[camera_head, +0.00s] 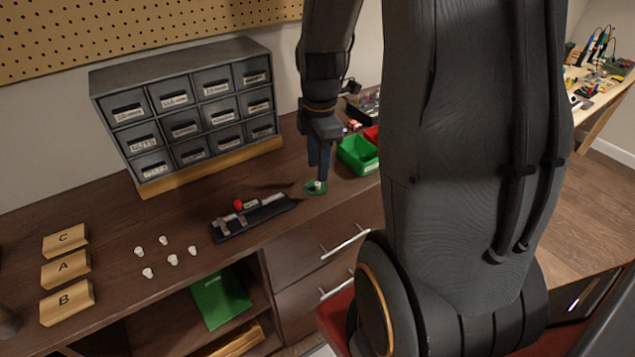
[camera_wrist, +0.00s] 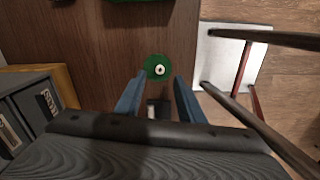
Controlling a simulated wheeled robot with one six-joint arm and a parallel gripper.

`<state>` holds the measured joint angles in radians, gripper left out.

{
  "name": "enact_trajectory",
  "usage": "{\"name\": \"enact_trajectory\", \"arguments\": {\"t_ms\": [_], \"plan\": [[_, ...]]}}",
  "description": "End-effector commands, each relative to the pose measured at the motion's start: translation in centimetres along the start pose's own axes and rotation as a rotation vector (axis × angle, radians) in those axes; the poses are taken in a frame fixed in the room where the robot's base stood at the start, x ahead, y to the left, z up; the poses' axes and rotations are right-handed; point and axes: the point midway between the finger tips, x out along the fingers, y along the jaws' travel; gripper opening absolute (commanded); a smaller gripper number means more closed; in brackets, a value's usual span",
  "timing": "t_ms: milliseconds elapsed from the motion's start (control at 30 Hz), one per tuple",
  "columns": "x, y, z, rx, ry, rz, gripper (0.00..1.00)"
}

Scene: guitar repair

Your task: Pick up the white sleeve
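A small white sleeve (camera_head: 318,184) stands on a round green pad (camera_head: 310,190) near the front edge of the dark bench. In the wrist view the sleeve (camera_wrist: 159,70) looks like a white ring with a dark centre, on the green pad (camera_wrist: 151,63). My gripper (camera_head: 317,168) points down just above the sleeve. In the wrist view its blue fingers (camera_wrist: 158,82) are apart, with the sleeve lined up between and just past their tips. Nothing is held. The exact height gap is hard to tell.
A black tool holder (camera_head: 262,219) with a red-knobbed part lies left of the pad. Several small white pieces (camera_head: 173,260) and wooden blocks (camera_head: 66,269) stand farther left. A green bin (camera_head: 358,155) is behind right. A drawer cabinet (camera_head: 185,110) stands at the back.

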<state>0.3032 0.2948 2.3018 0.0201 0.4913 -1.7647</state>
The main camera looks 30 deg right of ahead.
Motion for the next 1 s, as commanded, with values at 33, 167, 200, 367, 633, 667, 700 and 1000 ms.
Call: {"name": "enact_trajectory", "arguments": {"t_ms": [33, 167, 200, 367, 633, 667, 700, 1000], "plan": [[0.2, -0.1, 0.0, 0.001, 0.0, -0.002, 0.35], [1.3, -0.1, 0.1, 0.002, 0.001, -0.004, 0.35], [1.8, -0.1, 0.2, 0.002, 0.001, -0.004, 0.35], [3.7, -0.1, 0.4, 0.004, 0.001, -0.004, 0.35], [5.2, 0.0, 0.4, 0.005, 0.0, 0.0, 0.35], [5.2, 0.0, 0.4, 0.005, 0.0, 0.0, 0.35], [5.2, 0.0, 0.4, 0.005, 0.0, 0.0, 0.35], [5.2, 0.0, 0.4, 0.005, 0.0, 0.0, 0.06]]}}
